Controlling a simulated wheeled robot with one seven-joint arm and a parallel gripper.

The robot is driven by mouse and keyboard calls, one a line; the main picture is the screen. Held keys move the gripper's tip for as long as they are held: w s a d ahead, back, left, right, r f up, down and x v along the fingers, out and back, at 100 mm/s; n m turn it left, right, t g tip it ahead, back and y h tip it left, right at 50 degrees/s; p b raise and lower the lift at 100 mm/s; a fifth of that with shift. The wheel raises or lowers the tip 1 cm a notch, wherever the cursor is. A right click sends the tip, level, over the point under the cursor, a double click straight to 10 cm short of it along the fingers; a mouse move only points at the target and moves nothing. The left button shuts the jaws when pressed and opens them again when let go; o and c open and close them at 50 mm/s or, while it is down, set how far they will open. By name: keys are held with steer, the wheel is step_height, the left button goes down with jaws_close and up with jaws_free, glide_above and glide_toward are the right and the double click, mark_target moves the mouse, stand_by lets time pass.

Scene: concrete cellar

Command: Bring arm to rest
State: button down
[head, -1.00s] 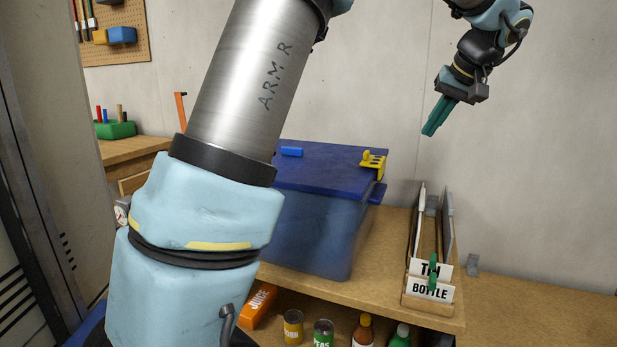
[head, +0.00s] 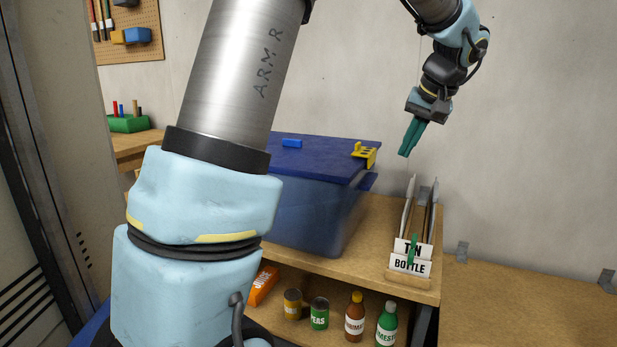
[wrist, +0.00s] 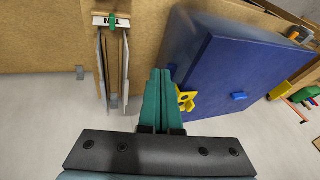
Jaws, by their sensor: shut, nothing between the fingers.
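My gripper (head: 408,153) hangs in the air at the upper right of the head view, its teal fingers pointing down and closed together with nothing between them. It is above and behind the wooden card holder. In the wrist view the closed fingers (wrist: 162,95) point towards the bench, between the card holder and the blue lidded box. My arm crosses the left and top of the head view.
The blue lidded box (head: 310,215) stands on the bench with a yellow holder (head: 364,154) and a blue block (head: 291,144) on its lid. The card holder (head: 408,277) stands right of it. Cans and bottles, including an orange-brown bottle (head: 355,318), stand on the shelf below.

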steer(key=s+a+f+n+g+p, duration=0.1)
steer(key=s+a+f, duration=0.3)
steer(key=a, duration=0.5)
steer(key=s+a+f+g+h+p, duration=0.1)
steer(key=s+a+f, duration=0.4)
steer(key=a, duration=0.4)
steer(key=s+a+f+n+g+h+p, duration=0.1)
steer(key=s+a+f, duration=0.3)
steer(key=a, duration=0.6)
steer(key=shift+s+f+n+p, duration=0.15)
steer(key=shift+s+n+p, duration=0.15)
steer(key=shift+s+p, duration=0.2)
